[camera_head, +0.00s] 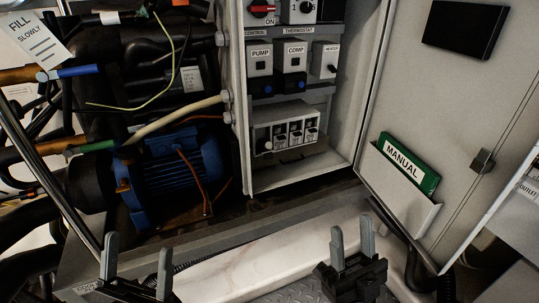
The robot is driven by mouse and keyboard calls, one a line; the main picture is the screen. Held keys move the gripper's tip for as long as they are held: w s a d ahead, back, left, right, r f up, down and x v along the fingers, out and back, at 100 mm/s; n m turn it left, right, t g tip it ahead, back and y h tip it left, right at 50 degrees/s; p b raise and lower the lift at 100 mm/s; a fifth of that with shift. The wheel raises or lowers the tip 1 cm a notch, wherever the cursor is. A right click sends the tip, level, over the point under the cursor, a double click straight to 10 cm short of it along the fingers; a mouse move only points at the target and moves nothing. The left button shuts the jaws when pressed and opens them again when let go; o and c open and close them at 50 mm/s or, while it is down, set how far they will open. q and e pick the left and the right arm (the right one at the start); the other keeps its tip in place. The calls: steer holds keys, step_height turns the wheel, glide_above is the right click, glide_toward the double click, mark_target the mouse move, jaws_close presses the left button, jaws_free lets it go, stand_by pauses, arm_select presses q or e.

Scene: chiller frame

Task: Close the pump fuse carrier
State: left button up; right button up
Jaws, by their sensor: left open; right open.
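In the head view an open electrical cabinet (242,110) holds a module labelled PUMP (260,62) at the left of its middle row. Below it is a row of small light fuse-like units (296,135), with a pale round part at its left end. Their labels are too small to read, and I cannot tell which is the pump fuse carrier or whether it stands open. My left gripper (137,266) is open and empty at the lower left, well below the cabinet. My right gripper (352,244) is open and empty below the cabinet's lower right.
COMP (295,58) and HEATER (325,60) modules sit beside PUMP, with a red knob (262,9) above. The cabinet door (450,110) stands open at right, with a green manual (408,163) in its pocket. A blue motor (170,175) and pipes fill the left.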

arm_select(q)
steer(key=w+d+f+g+y+p, duration=0.2)
steer(key=w+f+g+p, duration=0.15)
steer(key=g, duration=0.25)
arm_select(e)
steer(key=w+a+f+g, duration=0.2)
steer(key=w+a+g, duration=0.1)
steer(key=w, duration=0.6)
arm_select(q)
step_height(320, 180, down, 13)
steer(key=s+a+g+y+p, duration=0.1)
steer(key=s+g+y+p, duration=0.25)
steer(key=g, duration=0.65)
arm_select(e)
steer(key=g+h, duration=0.2)
steer(key=g, duration=0.3)
glide_toward(269, 157)
steer(key=shift+n, duration=0.3)
steer(key=x, duration=0.8)
steer(key=shift+b, duration=0.35)
arm_select(q)
steer(key=r+t, duration=0.1)
steer(key=w+d+r+h, duration=0.1)
steer(key=w+d+r+m+t, duration=0.1)
steer(key=shift+r+t+h, duration=0.1)
steer(key=shift+t+h, duration=0.2)
steer(key=shift+h, duration=0.05)
